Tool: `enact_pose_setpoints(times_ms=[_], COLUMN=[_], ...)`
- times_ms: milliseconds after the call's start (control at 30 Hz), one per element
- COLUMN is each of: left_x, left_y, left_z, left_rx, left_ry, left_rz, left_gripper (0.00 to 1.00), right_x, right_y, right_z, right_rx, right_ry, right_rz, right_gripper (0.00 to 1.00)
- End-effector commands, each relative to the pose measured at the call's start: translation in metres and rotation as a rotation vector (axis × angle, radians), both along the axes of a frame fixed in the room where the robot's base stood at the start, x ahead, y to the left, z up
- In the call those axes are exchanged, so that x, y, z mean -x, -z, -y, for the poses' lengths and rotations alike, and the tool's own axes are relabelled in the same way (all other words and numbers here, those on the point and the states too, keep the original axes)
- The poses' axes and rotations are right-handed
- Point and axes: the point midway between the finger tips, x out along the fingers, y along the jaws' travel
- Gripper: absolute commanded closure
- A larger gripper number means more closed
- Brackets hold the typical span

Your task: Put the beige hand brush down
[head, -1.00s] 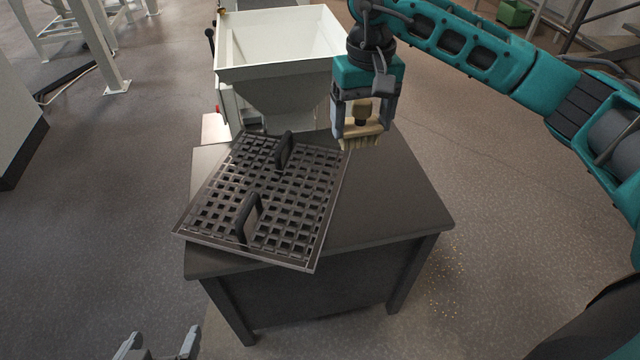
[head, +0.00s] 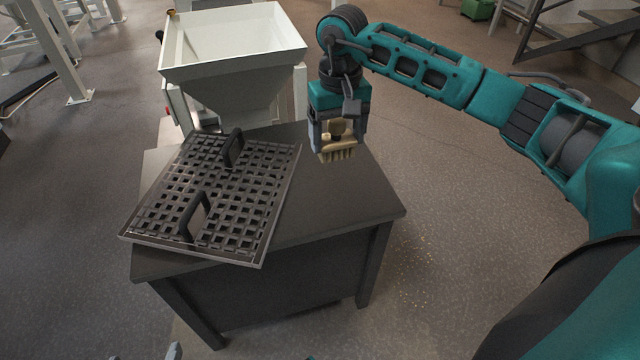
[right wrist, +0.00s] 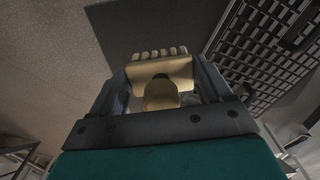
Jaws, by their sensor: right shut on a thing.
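The beige hand brush (head: 338,151) is in my right gripper (head: 337,140), with its bristles pointing down. In the head view it is at the back right of the dark table (head: 345,205), right of the grate. I cannot tell whether the bristles touch the table top. In the right wrist view the brush (right wrist: 160,72) sits between the two fingers of the gripper (right wrist: 163,85), bristles at the far side. My left gripper (head: 146,354) shows only as small tips at the bottom edge of the head view; its jaw state is unclear.
A dark metal grate (head: 270,220) with two upright black handles covers the table's left part. The table's right and front right are clear. A white hopper (head: 235,75) stands behind the table. Small crumbs (head: 415,285) lie on the floor at right.

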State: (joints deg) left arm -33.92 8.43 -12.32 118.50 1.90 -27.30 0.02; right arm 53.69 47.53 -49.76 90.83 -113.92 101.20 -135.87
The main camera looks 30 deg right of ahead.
Motion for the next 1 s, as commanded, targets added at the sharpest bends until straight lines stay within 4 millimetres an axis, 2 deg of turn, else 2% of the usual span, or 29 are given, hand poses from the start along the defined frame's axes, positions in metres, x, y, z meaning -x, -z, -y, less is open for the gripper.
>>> enact_pose_setpoints(times_ms=[33, 100, 300, 567, 800, 1000], left_x=[0.0, 0.0, 0.0, 0.0, 0.0, 0.0], left_y=[0.006, 0.009, 0.017, 0.021, 0.027, 0.025], left_z=[0.0, 0.0, 0.0, 0.0, 0.0, 0.001], left_rx=[0.0, 0.0, 0.0, -0.001, -0.001, 0.0], left_ry=[0.0, 0.0, 0.0, 0.001, 0.004, 0.006], left_rz=[0.0, 0.0, 0.0, -0.002, -0.005, -0.007], left_gripper=[0.04, 0.04, 0.04, 0.04, 0.04, 0.04], right_x=[0.001, 0.001, 0.0, 0.0, 0.0, -0.001], right_y=[0.018, 0.037, 0.082, 0.102, 0.136, 0.14], right_z=[0.0, 0.0, 0.0, 0.0, 0.0, 0.0], right_rx=[-0.002, -0.002, -0.002, -0.002, -0.002, -0.001], right_ry=[0.002, 0.002, 0.002, 0.002, 0.002, 0.001], right_rz=[-0.004, -0.004, -0.002, 0.001, 0.0, 0.002], right_gripper=[0.6, 0.6, 0.6, 0.6, 0.6, 0.6])
